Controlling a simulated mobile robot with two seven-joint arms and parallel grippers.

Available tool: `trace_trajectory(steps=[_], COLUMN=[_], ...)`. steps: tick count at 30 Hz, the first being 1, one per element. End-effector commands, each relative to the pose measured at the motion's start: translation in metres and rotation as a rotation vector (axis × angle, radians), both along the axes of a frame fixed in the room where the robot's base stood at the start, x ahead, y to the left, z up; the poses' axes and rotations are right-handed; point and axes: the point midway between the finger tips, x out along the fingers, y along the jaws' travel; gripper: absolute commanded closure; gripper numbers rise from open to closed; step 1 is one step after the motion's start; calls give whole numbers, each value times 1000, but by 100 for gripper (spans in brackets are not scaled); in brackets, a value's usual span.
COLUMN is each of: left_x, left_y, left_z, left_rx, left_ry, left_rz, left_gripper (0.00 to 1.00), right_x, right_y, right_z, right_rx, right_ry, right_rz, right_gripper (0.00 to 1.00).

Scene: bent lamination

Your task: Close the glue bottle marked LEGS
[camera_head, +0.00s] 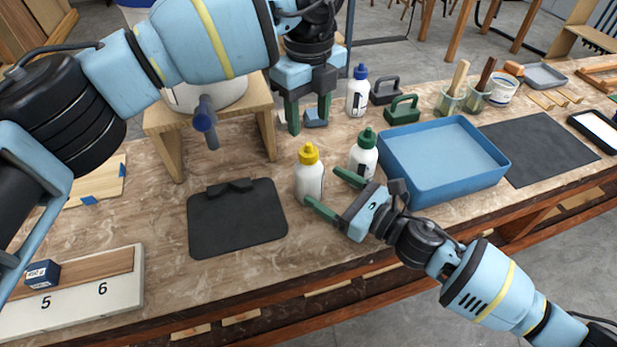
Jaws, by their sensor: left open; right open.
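Three white glue bottles stand upright on the bench: a yellow-topped bottle (309,182), a green-topped bottle (363,160) and a blue-topped bottle (357,98). I cannot read LEGS on any of them, and cannot tell whether each top is closed. My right gripper (322,187) is open, its fingers pointing left toward the yellow-topped bottle. One finger lies close to its lower right side, the other passes between it and the green-topped bottle; contact is unclear. My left gripper (308,122) is open, pointing down behind the yellow-topped bottle.
A blue tray (441,195) stands right of the green-topped bottle. A black clipboard-like board (236,238) lies left of the yellow-topped bottle. A wooden stand (160,123) is at the back left. Green and dark clamp-like tools (403,112) and brush cups (449,103) stand behind the tray.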

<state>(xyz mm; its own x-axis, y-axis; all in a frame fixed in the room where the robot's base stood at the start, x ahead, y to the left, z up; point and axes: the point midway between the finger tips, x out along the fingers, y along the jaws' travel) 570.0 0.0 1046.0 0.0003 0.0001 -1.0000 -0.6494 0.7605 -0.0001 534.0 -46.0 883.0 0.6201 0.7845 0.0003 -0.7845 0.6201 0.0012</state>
Motion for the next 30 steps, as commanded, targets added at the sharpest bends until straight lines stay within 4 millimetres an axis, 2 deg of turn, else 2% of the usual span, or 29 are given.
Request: trace_trajectory(steps=[6, 12, 25, 30], left_x=[0, 0, 0, 0], left_y=[0, 0, 0, 0], left_z=[0, 0, 0, 0], left_rx=[0, 0, 0, 0], left_ry=[0, 0, 0, 0], left_rz=[0, 0, 0, 0], left_gripper=[50, 50, 50, 50], right_x=[20, 33, 38, 38], right_y=[26, 43, 48, 48], right_z=[1, 1, 0, 0], right_rx=[0, 1, -1, -1], right_ry=[-1, -1, -1, -1], right_rz=[1, 0, 1, 1], right_gripper=[21, 21, 21, 42])
